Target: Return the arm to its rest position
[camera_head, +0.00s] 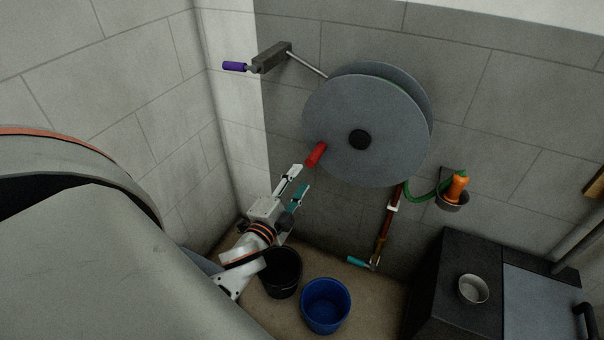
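My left arm comes in from the lower left, and its white and grey gripper (299,179) points up and right. Its two fingers are apart with nothing visible between them. The fingertips are close to the red handle (316,153) on the edge of the large grey hose reel (350,115); a small gap seems to lie between them. My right gripper is not in view.
A black bucket (282,287) and a blue bucket (325,322) stand on the floor below my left gripper. A wall crank with a purple grip (234,67) is upper left. A pipe with a teal lever (358,262), an orange nozzle (457,187) and a dark cabinet (440,295) are right.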

